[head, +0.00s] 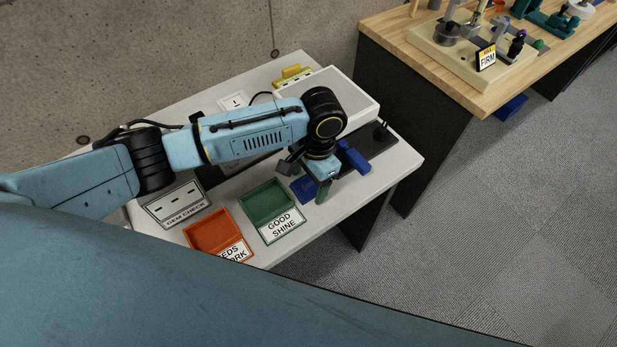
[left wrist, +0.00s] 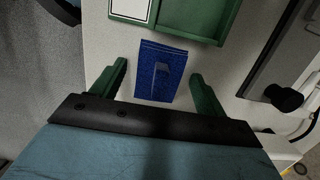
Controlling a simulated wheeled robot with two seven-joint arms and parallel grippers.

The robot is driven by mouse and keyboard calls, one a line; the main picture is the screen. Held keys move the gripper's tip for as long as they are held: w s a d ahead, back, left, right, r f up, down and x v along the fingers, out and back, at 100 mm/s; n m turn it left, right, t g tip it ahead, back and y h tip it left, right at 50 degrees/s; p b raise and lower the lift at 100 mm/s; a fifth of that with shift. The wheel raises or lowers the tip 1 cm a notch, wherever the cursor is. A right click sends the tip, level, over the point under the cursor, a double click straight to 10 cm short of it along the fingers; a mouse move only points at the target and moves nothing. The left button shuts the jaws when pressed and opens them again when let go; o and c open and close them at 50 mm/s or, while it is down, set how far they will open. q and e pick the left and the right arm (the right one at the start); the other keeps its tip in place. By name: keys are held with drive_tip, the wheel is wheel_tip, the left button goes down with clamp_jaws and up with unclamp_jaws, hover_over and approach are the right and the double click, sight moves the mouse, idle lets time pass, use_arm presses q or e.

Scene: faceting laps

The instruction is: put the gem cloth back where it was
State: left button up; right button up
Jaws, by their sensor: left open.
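The blue gem cloth (left wrist: 151,88) lies on the white table, with a raised fold at its middle, in the left wrist view. In the head view part of the cloth (head: 301,187) shows beside the green tray, partly hidden by my gripper. My left gripper (left wrist: 158,85) is open, with its green fingers on either side of the cloth and apart from it. In the head view the left gripper (head: 307,183) points down over the cloth. My right gripper is not in view.
The green GOOD SHINE tray (head: 290,235) and an orange tray (head: 191,238) stand at the table's front, beside the GEM CHECK plate (head: 177,204). A blue object (head: 353,157) stands by a dark mat (head: 385,150). A wooden bench (head: 480,100) is at the right.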

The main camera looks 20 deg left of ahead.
use_arm(q)
wheel_tip(320, 180, up, 12)
drive_tip(key=w+d+p, duration=0.1)
drive_tip(key=p, duration=0.1)
drive_tip(key=shift+w, duration=0.25)
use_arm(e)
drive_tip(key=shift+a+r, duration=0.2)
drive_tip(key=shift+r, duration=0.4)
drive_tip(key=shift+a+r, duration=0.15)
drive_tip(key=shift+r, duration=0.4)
use_arm(q)
drive_tip(key=shift+s, duration=0.1)
